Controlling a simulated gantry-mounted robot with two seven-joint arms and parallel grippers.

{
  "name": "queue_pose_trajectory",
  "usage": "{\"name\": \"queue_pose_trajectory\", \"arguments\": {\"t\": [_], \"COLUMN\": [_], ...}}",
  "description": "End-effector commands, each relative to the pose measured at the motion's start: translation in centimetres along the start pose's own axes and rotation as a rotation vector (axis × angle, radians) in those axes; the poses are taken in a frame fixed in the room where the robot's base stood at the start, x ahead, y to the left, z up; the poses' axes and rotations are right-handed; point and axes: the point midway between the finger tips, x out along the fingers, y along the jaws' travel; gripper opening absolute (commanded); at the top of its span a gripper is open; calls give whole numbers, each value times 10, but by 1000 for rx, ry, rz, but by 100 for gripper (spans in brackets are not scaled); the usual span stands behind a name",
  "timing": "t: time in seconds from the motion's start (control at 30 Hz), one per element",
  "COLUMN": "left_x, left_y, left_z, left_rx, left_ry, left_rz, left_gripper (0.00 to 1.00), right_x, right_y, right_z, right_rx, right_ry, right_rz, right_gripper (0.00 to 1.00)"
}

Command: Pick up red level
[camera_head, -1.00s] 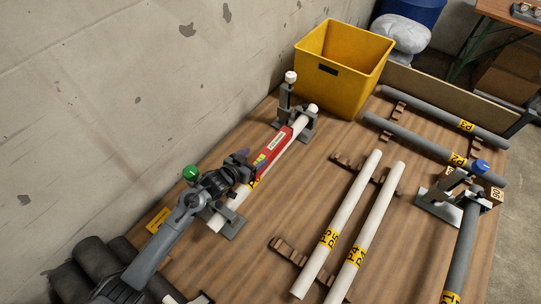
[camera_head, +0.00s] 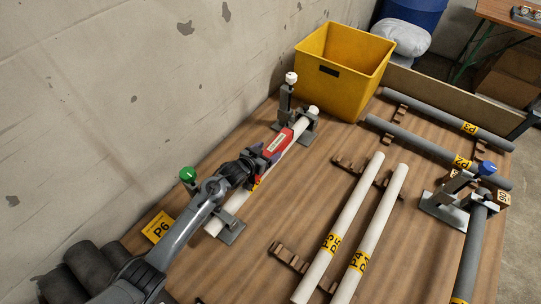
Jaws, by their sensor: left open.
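The red level (camera_head: 281,142) lies along the top of a white pipe (camera_head: 243,194) that rests in clamp stands near the wall. My left gripper (camera_head: 266,160) is at the near end of the level, with its fingers around or just above it. It is open; whether the fingers touch the level cannot be told. The arm and gripper hide the level's near end and part of the pipe. My right gripper is not in view.
A green-knobbed clamp (camera_head: 188,175) and a white-knobbed clamp (camera_head: 290,79) stand by the pipe. A yellow bin (camera_head: 343,65) is behind. White pipes (camera_head: 345,225) lie on racks to the right, grey pipes (camera_head: 440,115) beyond. A blue-knobbed clamp (camera_head: 486,168) stands at right.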

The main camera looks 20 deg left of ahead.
Motion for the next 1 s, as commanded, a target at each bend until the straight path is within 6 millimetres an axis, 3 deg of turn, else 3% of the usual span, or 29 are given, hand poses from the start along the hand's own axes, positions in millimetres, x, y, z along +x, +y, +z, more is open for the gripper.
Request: {"name": "queue_pose_trajectory", "arguments": {"t": [0.1,0.57,1.0], "left_x": [0,-1,-5], "left_y": [0,0,0], "left_z": [0,-1,-11], "left_rx": [0,1,1], "left_ry": [0,2,4], "left_rz": [0,0,1], "left_gripper": [74,4,2], "right_x": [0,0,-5], "right_y": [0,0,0], "right_z": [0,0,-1], "right_rx": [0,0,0], "right_ry": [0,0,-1], "right_rz": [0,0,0], "right_gripper": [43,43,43]}}
